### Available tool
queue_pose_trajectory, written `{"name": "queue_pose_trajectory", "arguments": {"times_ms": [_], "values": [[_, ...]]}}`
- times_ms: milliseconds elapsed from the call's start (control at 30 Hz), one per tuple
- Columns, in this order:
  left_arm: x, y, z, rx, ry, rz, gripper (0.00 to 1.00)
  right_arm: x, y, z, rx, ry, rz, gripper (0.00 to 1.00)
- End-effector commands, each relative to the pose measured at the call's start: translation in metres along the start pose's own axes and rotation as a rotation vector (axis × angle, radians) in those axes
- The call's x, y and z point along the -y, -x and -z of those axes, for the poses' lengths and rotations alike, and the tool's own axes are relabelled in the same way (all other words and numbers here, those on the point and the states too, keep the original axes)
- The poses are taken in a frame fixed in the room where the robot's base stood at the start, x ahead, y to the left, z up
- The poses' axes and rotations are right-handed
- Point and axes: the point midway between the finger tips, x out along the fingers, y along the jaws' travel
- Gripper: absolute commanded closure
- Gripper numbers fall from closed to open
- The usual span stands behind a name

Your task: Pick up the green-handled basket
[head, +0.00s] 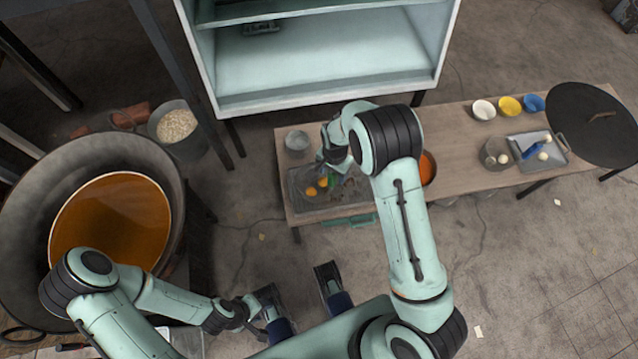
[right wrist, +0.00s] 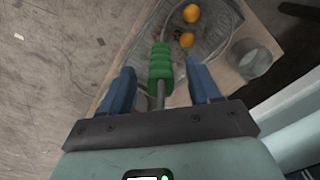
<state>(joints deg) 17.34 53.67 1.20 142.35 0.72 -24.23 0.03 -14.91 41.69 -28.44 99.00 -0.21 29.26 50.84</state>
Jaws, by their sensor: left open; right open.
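The basket's green handle (right wrist: 160,68) lies between the two open blue fingers of my right gripper (right wrist: 163,84) in the right wrist view, with gaps on both sides. Its metal rod runs back toward the palm. The wire loop beyond it lies over the grey tray area, near two orange balls (right wrist: 187,40). In the head view my right gripper (head: 331,156) is over the left end of the low table, and my arm partly hides the basket there. My left gripper (head: 258,318) is open and apart from the table, at the lower middle.
The low wooden table (head: 455,140) carries a grey tray (head: 300,203), a metal cup (head: 297,141), small coloured bowls (head: 509,106) and a dark round lid (head: 590,122). A large pan (head: 25,210) of brown liquid is at left. A pale cabinet (head: 325,60) stands behind.

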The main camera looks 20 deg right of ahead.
Motion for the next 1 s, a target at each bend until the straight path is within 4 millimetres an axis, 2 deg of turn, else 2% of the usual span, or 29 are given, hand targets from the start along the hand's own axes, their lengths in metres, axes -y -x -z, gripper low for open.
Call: {"name": "queue_pose_trajectory", "arguments": {"times_ms": [33, 100, 300, 367, 500, 833, 1000], "values": [[0.0, -0.002, 0.001, -0.002, 0.0, -0.001, 0.57, -0.001, -0.009, 0.001, 0.0, -0.001, -0.001, 0.38], [0.0, -0.003, 0.002, -0.004, -0.001, -0.001, 0.57, 0.0, -0.014, 0.001, 0.0, -0.001, 0.0, 0.38], [0.0, -0.002, 0.001, -0.004, -0.001, -0.001, 0.57, 0.0, -0.014, 0.0, -0.001, 0.0, 0.001, 0.38], [0.0, -0.002, 0.001, -0.004, -0.001, -0.001, 0.57, 0.0, -0.013, 0.0, -0.001, 0.0, 0.001, 0.54], [0.0, -0.002, 0.001, -0.004, -0.001, -0.001, 0.57, 0.0, -0.013, 0.0, -0.001, 0.0, 0.002, 1.0], [0.0, -0.002, 0.001, -0.003, -0.001, -0.001, 0.57, 0.001, -0.011, 0.001, -0.002, 0.0, 0.004, 1.0], [0.0, 0.001, 0.0, 0.0, 0.0, 0.0, 0.57, 0.002, 0.002, 0.001, -0.003, 0.0, 0.006, 1.0]]}}
